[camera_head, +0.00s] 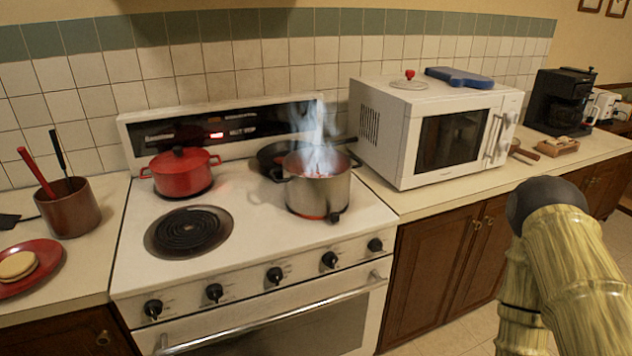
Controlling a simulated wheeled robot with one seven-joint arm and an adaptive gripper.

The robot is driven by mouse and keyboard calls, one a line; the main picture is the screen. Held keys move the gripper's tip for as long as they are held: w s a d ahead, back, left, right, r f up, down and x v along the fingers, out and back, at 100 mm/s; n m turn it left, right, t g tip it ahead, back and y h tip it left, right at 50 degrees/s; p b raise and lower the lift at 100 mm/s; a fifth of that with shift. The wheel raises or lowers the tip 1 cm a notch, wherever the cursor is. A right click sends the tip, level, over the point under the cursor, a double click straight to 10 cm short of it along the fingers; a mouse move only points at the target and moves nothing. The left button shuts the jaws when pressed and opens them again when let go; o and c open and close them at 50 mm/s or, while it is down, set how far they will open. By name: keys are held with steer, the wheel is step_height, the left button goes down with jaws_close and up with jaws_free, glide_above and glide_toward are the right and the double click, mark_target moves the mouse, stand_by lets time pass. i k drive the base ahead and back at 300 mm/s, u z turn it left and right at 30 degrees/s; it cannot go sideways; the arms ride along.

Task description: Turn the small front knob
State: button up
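A white stove (128,268) stands in the middle of the picture. Several black knobs sit in a row along its sloped front panel, from the leftmost knob (153,309) past the middle knob (274,274) to the rightmost knob (375,245). They look alike in size, so I cannot tell which is the small one. A steaming steel pot (318,190) stands on the front right burner, which glows red beneath it. My arm shows at the lower right, bent and clear of the stove. My gripper is not in view.
A red pot (181,172) and dark pan (272,156) are on the back burners. The front left burner (188,231) is bare. A long oven handle (262,325) runs below the knobs. A microwave (427,137) stands on the right counter. Space before the knobs looks free.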

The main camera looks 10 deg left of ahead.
mark_target(375, 244)
steer(key=k, duration=1.15)
steer(key=i, duration=0.65)
steer(key=u, duration=0.55)
